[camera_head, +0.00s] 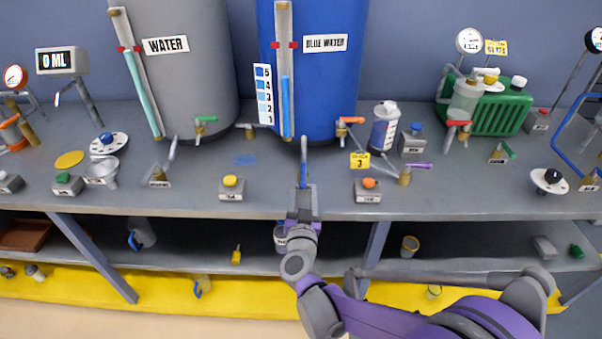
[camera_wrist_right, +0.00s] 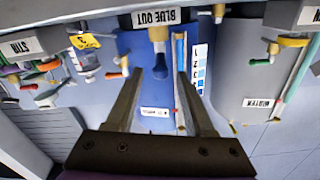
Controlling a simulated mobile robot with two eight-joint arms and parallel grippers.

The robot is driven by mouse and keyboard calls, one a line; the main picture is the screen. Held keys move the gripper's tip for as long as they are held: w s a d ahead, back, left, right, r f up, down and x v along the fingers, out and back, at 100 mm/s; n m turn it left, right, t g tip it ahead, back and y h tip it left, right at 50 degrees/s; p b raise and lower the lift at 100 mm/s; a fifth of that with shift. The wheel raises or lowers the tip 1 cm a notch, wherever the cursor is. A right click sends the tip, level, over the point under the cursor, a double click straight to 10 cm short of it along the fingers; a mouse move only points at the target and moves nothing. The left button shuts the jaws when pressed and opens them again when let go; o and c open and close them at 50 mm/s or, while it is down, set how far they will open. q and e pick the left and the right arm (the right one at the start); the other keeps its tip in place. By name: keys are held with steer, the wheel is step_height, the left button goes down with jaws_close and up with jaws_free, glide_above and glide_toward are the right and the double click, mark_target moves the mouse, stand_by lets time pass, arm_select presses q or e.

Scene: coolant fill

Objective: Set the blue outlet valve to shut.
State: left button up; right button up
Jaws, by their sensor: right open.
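The blue outlet valve is a small grey block labelled BLUE OUT (camera_wrist_right: 155,17) with a brass stem and a blue lever (camera_wrist_right: 159,66). In the right wrist view my right gripper (camera_wrist_right: 160,76) is open and empty, with a finger on each side of the lever in the picture. Whether either finger touches the lever, I cannot tell. My left gripper is not in view.
The blue tank (camera_head: 330,85) and grey water tank (camera_head: 190,70) stand behind. A block with an orange button (camera_head: 368,190) and yellow tag (camera_head: 360,160) is to the right; one with a yellow button (camera_head: 231,188) is to the left. A lower shelf lies beneath the bench.

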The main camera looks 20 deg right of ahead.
mark_target(303, 169)
steer(key=x, duration=0.7)
steer(key=shift+w+d+f, duration=0.1)
steer(key=shift+w, duration=0.25)
jaws_close()
stand_by(1.0)
